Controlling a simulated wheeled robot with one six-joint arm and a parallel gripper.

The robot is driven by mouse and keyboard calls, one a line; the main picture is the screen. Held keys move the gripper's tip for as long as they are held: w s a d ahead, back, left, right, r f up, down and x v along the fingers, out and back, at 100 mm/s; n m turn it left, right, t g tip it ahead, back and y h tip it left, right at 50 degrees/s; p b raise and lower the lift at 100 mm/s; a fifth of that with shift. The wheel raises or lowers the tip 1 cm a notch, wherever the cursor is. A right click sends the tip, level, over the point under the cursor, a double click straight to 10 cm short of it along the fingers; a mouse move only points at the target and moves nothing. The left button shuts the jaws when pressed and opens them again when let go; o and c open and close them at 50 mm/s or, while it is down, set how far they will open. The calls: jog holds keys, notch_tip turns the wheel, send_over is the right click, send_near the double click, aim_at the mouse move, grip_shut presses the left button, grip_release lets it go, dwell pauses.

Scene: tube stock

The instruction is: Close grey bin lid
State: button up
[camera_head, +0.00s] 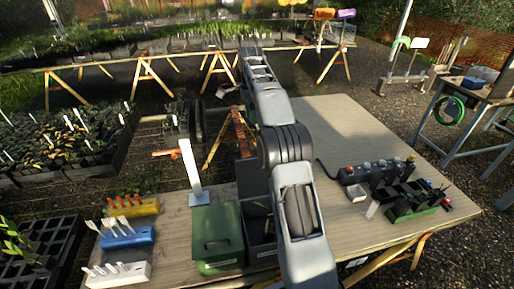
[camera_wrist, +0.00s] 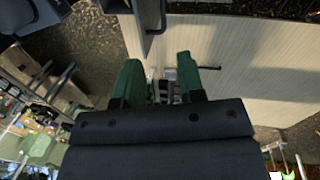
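The grey bin (camera_head: 261,238) stands on the table beside a green bin, partly covered by my arm. Its top is open, and its dark lid (camera_head: 251,181) stands raised at the back. In the wrist view, a dark grey panel with a bar-like edge (camera_wrist: 152,30) shows at the top; it may be part of this bin or lid, but I cannot tell. My gripper (camera_wrist: 160,80) has two green fingers spread apart, with no held object clear between them. In the head view the gripper is hidden or cannot be made out.
The green bin (camera_head: 217,241) is shut, with a white upright post (camera_head: 190,170) behind it. Tool racks in yellow, blue (camera_head: 126,239) and white stand at left. A dark green rack (camera_head: 410,205) and bottles stand at right. The table's back right is clear.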

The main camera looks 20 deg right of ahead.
notch_tip(320, 180, down, 14)
jog(key=s+m+b, duration=0.1)
jog(key=s+b, duration=0.1)
jog(key=shift+s+d+f+m+b, duration=0.15)
jog(key=shift+m+b, duration=0.15)
jog(key=shift+b, duration=0.05)
dwell(0.3)
grip_shut()
dwell(0.4)
